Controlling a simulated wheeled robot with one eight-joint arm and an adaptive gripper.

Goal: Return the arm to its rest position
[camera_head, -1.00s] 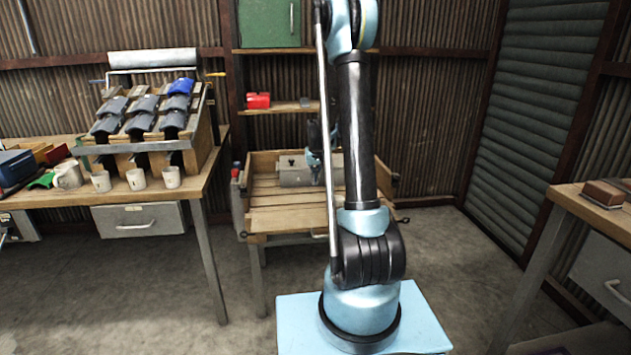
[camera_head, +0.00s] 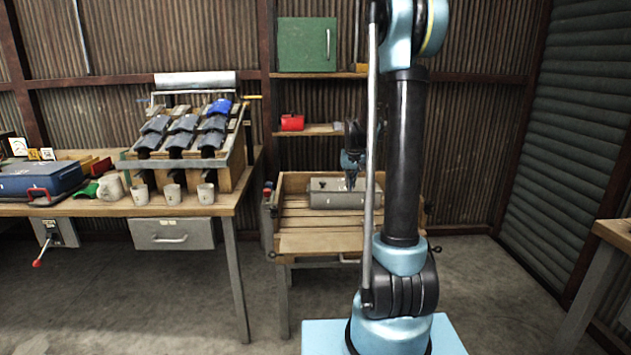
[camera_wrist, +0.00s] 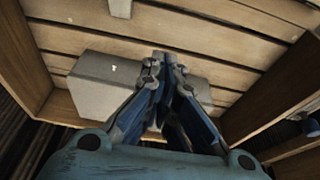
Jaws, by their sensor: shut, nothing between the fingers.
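My gripper (camera_head: 351,182) hangs over the slatted wooden cart at the back, its fingers pointing down. In the wrist view its fingertips (camera_wrist: 165,58) are together with nothing between them. A grey metal box (camera_head: 326,199) lies in the cart behind the gripper, and it also shows in the wrist view (camera_wrist: 97,88), partly hidden by the fingers. I cannot tell whether the fingers touch the box. My arm stands upright at the right of the head view and covers part of the cart.
The wooden cart (camera_head: 318,243) has raised sides. A workbench (camera_head: 85,208) at left bears a rack of dark pieces (camera_head: 183,138), several mugs (camera_head: 172,194) and a blue case (camera_head: 38,180). Shelves (camera_head: 309,130) hang behind the cart. Another table (camera_head: 612,232) stands at the right edge. The floor between is open.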

